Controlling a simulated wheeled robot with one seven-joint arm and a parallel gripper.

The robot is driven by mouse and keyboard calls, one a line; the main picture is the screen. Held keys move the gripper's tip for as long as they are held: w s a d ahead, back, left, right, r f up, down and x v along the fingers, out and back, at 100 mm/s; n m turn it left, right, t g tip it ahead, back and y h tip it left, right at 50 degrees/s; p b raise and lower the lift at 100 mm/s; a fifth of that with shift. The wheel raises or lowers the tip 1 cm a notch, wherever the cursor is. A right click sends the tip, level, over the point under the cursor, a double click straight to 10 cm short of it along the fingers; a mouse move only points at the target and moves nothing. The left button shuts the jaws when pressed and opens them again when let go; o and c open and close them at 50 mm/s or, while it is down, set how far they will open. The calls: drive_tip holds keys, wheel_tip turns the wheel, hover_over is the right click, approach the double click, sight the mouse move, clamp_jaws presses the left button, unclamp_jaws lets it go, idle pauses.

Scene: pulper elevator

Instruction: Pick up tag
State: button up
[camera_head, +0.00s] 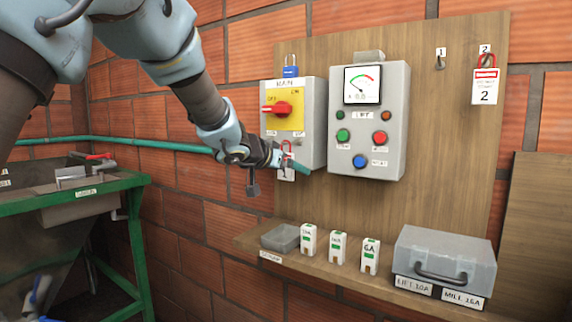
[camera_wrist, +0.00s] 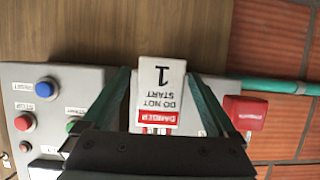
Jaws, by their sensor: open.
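A white tag (camera_head: 287,173) with a red shackle loop shows just below the isolator box in the head view. In the wrist view the tag (camera_wrist: 158,90) reads "DANGER DO NOT START 1", upside down, and lies between my two teal fingers. My gripper (camera_head: 294,170) is open around it, with a gap visible beside the tag; it also shows in the wrist view (camera_wrist: 158,76). Whether the tag hangs from anything is hidden. A second tag (camera_head: 485,88), numbered 2, hangs on hook 2 at the upper right. Hook 1 (camera_head: 440,59) is empty.
The isolator box (camera_head: 312,105) has a red handle (camera_head: 280,108) and blue padlock (camera_head: 290,71). The control box (camera_head: 395,120) stands beside it. Below, a shelf (camera_head: 330,272) holds a grey tray, several fuses and a grey case (camera_head: 445,255). A green-framed machine (camera_head: 135,183) stands left.

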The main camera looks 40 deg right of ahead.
drive_tip(key=shift+w+d+f, duration=0.2)
drive_tip(key=shift+d+f, duration=0.05)
drive_tip(key=shift+d, duration=0.4)
drive_tip(key=shift+c, duration=0.2)
drive_tip(key=c, duration=1.4)
